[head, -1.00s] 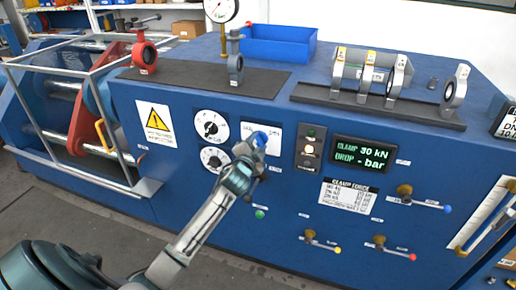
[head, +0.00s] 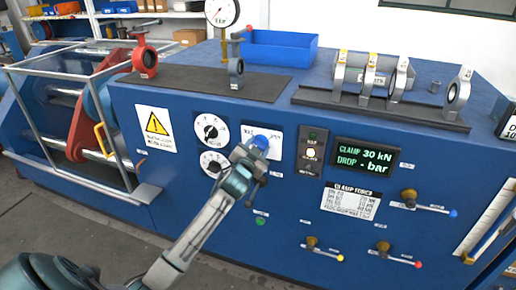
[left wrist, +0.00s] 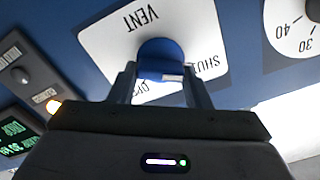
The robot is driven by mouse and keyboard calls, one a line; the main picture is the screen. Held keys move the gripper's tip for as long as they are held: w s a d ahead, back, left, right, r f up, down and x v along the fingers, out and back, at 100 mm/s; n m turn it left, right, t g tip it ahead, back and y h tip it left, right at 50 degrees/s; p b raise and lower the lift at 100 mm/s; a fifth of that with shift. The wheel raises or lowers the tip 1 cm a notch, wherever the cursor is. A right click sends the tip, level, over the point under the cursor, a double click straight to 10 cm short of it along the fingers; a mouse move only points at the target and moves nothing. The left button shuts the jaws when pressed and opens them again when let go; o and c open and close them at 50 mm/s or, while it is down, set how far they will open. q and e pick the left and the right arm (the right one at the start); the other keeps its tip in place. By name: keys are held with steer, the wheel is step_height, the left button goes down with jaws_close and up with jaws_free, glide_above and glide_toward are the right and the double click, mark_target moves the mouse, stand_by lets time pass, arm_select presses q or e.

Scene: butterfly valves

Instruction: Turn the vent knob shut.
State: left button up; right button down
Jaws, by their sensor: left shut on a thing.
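The vent knob is a round blue knob (head: 261,142) on a white plate (head: 276,133) on the front of the blue test bench. My left gripper (head: 254,150) is shut on it and hides part of it in the head view. In the left wrist view the knob (left wrist: 160,57) sits between my two gripper fingers (left wrist: 160,80). A small white mark shows at its lower right edge. The plate there (left wrist: 105,42) reads VENT upside down, with SHUT partly legible to the right of the knob and another word mostly hidden below it. My right gripper is not in view.
Two white dials (head: 211,131) are left of the plate. A lamp panel (head: 311,150) and a green display (head: 366,157) reading 30 kN and DROP - bar are right. Several small levers (head: 408,198) stick out lower right. A framed cage (head: 75,110) stands left.

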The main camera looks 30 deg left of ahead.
arm_select(q)
steer(key=shift+f, duration=0.15)
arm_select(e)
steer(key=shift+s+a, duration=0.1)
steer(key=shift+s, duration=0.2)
arm_select(q)
steer(key=o, duration=1)
steer(key=b+v, duration=0.2)
steer(key=v, duration=0.9)
steer(key=shift+a, duration=0.1)
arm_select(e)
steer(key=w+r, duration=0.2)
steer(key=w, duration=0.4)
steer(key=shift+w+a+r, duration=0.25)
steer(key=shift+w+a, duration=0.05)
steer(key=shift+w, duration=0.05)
arm_select(q)
steer(key=shift+w, duration=0.1)
